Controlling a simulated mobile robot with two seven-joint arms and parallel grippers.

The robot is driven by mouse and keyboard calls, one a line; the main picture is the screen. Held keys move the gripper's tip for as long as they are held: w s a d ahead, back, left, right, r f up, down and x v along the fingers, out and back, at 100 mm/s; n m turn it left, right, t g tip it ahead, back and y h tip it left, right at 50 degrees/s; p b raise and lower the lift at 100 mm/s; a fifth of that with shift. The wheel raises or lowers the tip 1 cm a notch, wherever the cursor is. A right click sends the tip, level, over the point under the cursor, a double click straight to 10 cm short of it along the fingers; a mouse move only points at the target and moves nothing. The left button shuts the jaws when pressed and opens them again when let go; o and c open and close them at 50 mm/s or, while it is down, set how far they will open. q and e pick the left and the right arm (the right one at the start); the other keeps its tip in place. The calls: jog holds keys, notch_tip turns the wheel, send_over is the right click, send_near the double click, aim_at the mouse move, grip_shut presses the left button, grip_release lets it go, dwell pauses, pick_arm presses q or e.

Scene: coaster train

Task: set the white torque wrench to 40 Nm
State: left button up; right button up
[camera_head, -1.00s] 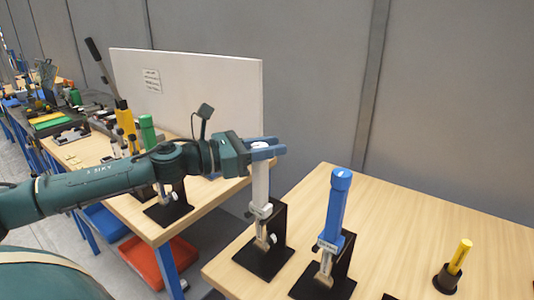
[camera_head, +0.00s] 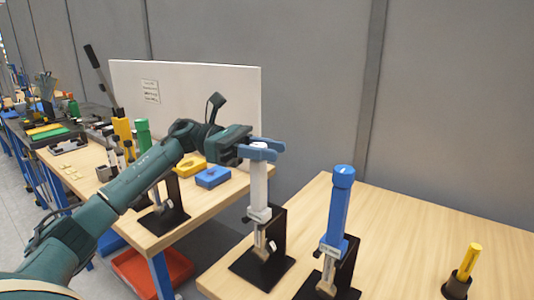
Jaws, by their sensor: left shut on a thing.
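The white torque wrench (camera_head: 258,187) stands upright in a black stand (camera_head: 278,240) at the near table's left side. My left gripper (camera_head: 262,150) comes in from the left, and its blue fingers are shut on the top end of the white wrench. The fingers partly hide that end. Any scale marks are too small to read. My right gripper is not in view.
A blue wrench (camera_head: 338,212) stands just right of the white one. A yellow-handled tool (camera_head: 469,262) sits in a black holder at the right. The near table (camera_head: 410,225) is bare behind them. A white panel (camera_head: 205,88) stands behind my left arm.

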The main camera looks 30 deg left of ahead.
pick_arm(q)
jog(key=shift+m+g, duration=0.3)
jog(key=shift+g, duration=0.2)
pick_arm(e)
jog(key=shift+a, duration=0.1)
pick_arm(q)
jog(key=o, duration=1)
jog(key=shift+s, duration=0.1)
jog(key=shift+a, duration=0.3)
jog(key=a+b, duration=0.1)
jog(key=a, duration=0.3)
jog(key=a+b, duration=0.1)
jog(key=a, duration=0.3)
jog(key=s+a+b, duration=0.1)
jog(key=a, duration=0.3)
jog(key=shift+s+a, duration=0.1)
jog(key=shift+a, duration=0.15)
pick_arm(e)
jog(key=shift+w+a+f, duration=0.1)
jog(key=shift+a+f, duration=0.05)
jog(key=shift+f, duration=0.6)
pick_arm(q)
jog(key=shift+r, duration=0.15)
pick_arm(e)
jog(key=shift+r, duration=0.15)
